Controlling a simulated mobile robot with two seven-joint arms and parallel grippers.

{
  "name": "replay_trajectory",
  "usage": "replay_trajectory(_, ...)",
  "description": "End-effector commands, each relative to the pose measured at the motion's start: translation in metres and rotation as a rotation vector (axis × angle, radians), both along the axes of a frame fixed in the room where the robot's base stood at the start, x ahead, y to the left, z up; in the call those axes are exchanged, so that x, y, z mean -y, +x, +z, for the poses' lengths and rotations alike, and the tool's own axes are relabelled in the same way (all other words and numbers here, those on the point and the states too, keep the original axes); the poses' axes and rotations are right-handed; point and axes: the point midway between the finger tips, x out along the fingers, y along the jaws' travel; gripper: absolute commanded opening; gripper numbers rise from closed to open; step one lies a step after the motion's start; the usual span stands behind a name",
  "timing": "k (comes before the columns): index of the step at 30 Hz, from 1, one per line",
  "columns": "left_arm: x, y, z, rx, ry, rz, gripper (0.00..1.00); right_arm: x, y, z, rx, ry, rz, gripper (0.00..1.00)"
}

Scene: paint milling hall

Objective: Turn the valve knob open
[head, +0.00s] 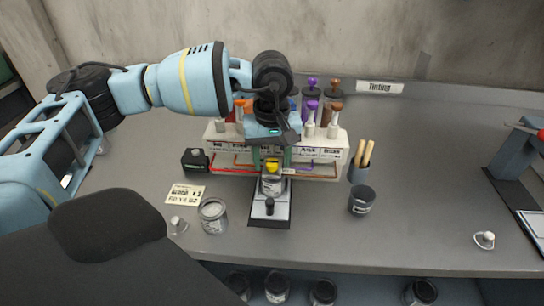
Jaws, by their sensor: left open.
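The tinting rack (222,135) is a pale unit with labelled fronts and several colored knobs and canisters along its top, at the back middle of the bench. A small yellow part (272,165), which looks like a valve knob, shows at its front middle. My left gripper (272,158) is open and reaches down in front of the rack, with the yellow part between or just below its fingers. I cannot tell whether the fingers touch it. The gripper and wrist hide the rack's middle. A small jar (271,185) stands directly below. My right gripper is not in view.
The jar is on a white-topped stand (281,213). A glass jar (213,215), a label card (185,194) and a black box (195,160) are to the left. A dark can (361,200) and a stick holder (359,172) are to the right. The bench's right middle is clear.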

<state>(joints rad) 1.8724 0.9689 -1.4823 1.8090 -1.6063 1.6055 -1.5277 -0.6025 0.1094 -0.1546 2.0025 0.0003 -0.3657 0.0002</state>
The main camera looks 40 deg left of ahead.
Motion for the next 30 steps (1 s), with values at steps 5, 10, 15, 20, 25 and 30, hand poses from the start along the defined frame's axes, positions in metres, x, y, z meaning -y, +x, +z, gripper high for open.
replay_trajectory(5,-0.0001,-0.0001,-0.0002,0.0,0.0,0.0,0.48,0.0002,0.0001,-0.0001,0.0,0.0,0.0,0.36)
replay_trajectory(10,-0.0001,-0.0001,0.0,0.0,0.0,0.0,0.29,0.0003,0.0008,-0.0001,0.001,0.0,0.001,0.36)
replay_trajectory(15,-0.0001,-0.0001,0.0001,-0.001,0.001,0.0,0.06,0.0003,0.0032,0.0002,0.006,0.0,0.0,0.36)
replay_trajectory(20,-0.0001,-0.0001,0.0002,-0.001,0.001,0.004,0.04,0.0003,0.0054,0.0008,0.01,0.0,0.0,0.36)
replay_trajectory(25,0.0,-0.0003,0.0006,-0.002,0.001,0.039,0.04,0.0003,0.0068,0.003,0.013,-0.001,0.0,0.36)
replay_trajectory(30,0.0001,-0.0003,0.0009,-0.001,0.001,0.124,0.04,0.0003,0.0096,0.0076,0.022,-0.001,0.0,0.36)
